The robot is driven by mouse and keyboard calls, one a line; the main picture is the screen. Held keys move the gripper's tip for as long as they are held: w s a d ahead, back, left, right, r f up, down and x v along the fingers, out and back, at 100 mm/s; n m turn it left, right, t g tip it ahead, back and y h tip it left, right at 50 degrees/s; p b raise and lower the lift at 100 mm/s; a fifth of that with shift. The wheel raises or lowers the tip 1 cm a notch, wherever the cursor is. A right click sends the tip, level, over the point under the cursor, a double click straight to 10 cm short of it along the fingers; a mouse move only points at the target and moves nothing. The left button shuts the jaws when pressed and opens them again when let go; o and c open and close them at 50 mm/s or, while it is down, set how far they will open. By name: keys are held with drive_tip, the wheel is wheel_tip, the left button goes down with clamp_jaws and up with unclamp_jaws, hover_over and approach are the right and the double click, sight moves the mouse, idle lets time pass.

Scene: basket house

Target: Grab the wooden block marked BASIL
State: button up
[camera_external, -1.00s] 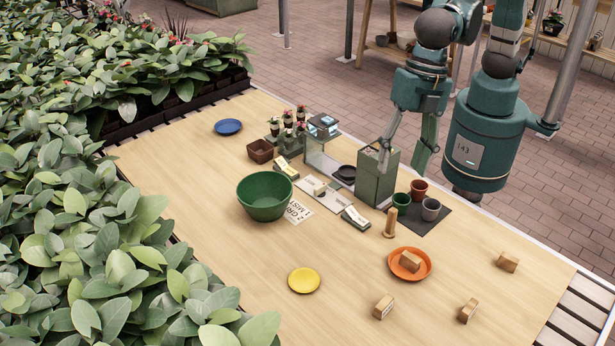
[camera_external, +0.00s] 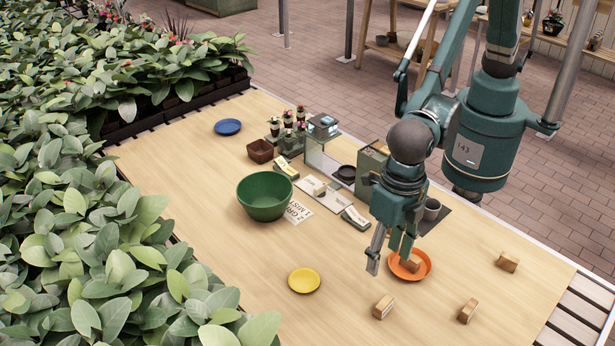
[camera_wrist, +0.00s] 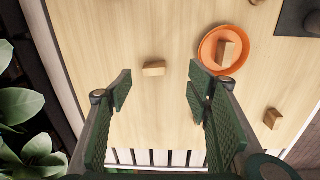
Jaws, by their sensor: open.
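Several small wooden blocks are on the table, and no lettering on them is readable, so I cannot tell which is marked BASIL. One block (camera_external: 383,307) lies at the front, with a pale marked face. Others are a front right block (camera_external: 467,312), a far right block (camera_external: 507,261) and a block on the orange plate (camera_external: 414,267). My gripper (camera_external: 389,262) is open and empty, above the table beside the orange plate. In the wrist view, a block (camera_wrist: 154,69) shows between and beyond the open fingertips (camera_wrist: 160,83), apart from both.
The orange plate (camera_external: 427,268) is close to my right finger in the picture. A yellow plate (camera_external: 304,281) and green basket (camera_external: 264,198) stand to the left. Pots and a green box (camera_external: 372,160) are behind. Leafy plants line the left edge. The front middle table is mostly clear.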

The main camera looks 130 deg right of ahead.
drive_tip(key=n, duration=0.1)
hover_over(382, 300)
drive_tip(key=shift+g, duration=0.3)
wheel_tip(382, 300, down, 6)
drive_tip(key=shift+w+d+r, duration=0.1)
drive_tip(key=shift+f, duration=1.35)
drive_tip(key=shift+f+b, duration=0.5)
drive_tip(key=shift+f, duration=2.1)
drive_tip(key=c, duration=0.8)
